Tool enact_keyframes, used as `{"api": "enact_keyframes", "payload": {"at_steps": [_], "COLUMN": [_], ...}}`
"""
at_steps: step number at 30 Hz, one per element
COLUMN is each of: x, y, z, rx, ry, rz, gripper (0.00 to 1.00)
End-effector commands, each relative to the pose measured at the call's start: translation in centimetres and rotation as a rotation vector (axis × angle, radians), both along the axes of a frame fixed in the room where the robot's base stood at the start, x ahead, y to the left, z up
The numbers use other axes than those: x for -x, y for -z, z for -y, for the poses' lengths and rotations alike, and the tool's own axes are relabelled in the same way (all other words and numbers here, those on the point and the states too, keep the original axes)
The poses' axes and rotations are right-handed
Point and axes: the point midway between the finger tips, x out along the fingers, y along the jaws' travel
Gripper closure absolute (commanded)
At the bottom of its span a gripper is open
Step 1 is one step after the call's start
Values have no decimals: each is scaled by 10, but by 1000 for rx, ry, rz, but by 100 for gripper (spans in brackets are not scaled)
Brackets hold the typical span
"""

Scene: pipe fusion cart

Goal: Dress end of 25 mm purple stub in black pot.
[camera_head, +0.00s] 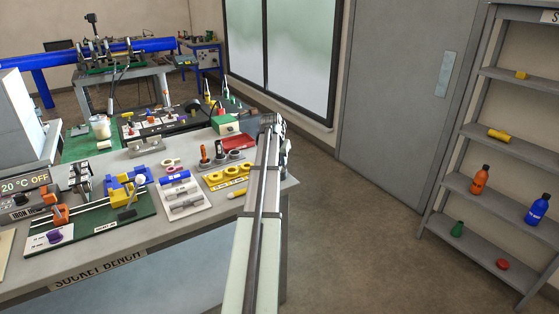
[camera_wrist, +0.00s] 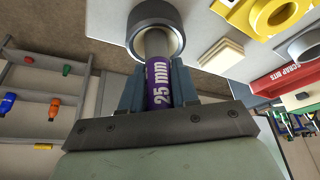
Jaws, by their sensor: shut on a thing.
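The purple stub (camera_wrist: 160,88), marked "25 mm", is between the two blue-grey fingers of my gripper (camera_wrist: 158,82) in the wrist view. My gripper is shut on it. The stub's bare grey end points to the top of the picture and lies within the round mouth of a dark pot (camera_wrist: 140,38). I cannot tell how deep it sits or whether it touches the wall. In the head view my gripper (camera_head: 272,122) is at the bench's right end, seen from behind; the stub is hidden there.
A yellow holed block (camera_wrist: 255,18) and a red scrap bits tray (camera_wrist: 285,82) are near the pot. In the head view, the yellow block (camera_head: 228,176) and red tray (camera_head: 238,141) are left of my arm. Shelves (camera_head: 483,195) stand far right; floor between is clear.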

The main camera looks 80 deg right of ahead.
Motion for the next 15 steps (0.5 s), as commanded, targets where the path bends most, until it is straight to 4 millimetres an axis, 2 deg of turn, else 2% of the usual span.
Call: {"api": "enact_keyframes", "payload": {"at_steps": [8, 11, 15], "x": [1, 0, 0], "y": [1, 1, 1], "z": [-1, -1, -1], "rx": [-2, -2, -4], "ry": [-171, -168, -72], "rz": [-2, -2, -4], "gripper": [100, 100, 100]}}
